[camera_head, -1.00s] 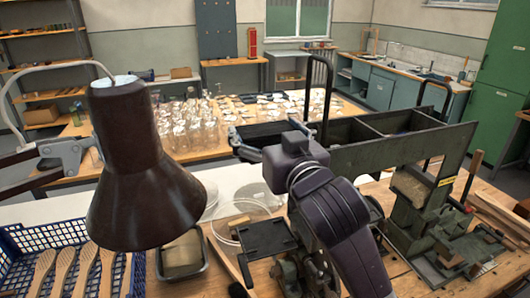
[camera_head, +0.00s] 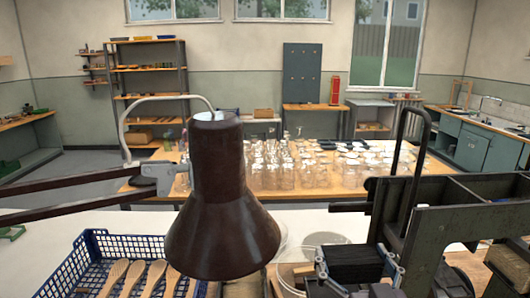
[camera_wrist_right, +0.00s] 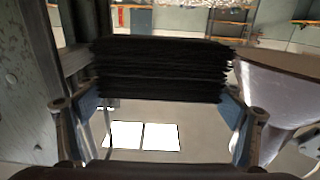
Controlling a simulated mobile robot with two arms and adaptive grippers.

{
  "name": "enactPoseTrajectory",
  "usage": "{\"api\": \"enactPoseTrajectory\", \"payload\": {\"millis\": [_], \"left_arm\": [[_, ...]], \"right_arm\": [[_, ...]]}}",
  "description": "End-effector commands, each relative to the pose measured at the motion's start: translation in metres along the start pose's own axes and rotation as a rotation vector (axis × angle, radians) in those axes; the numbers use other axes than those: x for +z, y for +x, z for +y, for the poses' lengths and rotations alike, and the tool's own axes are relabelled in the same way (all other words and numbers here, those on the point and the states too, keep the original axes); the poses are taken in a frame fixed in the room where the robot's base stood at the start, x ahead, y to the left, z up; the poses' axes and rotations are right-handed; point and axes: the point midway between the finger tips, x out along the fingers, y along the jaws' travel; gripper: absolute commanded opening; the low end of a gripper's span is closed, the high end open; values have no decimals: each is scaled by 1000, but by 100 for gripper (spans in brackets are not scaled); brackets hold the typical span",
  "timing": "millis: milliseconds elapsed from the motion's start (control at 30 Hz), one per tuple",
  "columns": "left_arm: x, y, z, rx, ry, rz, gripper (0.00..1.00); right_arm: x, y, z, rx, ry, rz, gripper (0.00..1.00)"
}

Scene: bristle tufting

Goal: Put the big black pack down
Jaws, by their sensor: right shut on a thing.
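The big black pack (camera_head: 355,262) is a thick stack of dark bristle layers with ragged edges. My right gripper (camera_head: 357,270) is shut on it, one finger on each side, in the lower right of the head view. In the right wrist view the pack (camera_wrist_right: 160,70) spans the space between the blue-padded fingers (camera_wrist_right: 160,112). It appears held up in the air, with floor and pale rectangles visible below it. My left gripper is not in view.
A brown lamp shade (camera_head: 222,215) hangs just left of the pack. A dark green metal trough (camera_head: 465,222) with a tall black handle stands close on the right. A blue crate (camera_head: 88,250) with wooden brush bodies lies at lower left. Glassware (camera_head: 275,165) covers the table behind.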

Motion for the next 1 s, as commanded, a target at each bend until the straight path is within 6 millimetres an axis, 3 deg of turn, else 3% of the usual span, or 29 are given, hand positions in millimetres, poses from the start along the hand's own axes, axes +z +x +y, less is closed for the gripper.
{"api": "enactPoseTrajectory", "payload": {"millis": [100,533,733,1000], "left_arm": [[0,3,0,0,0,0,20],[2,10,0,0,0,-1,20],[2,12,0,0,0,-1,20],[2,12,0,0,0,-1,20]], "right_arm": [[22,-14,3,8,2,-5,57],[84,-70,9,27,2,-5,57],[100,-90,10,28,1,0,57],[102,-96,10,27,0,3,57]]}}
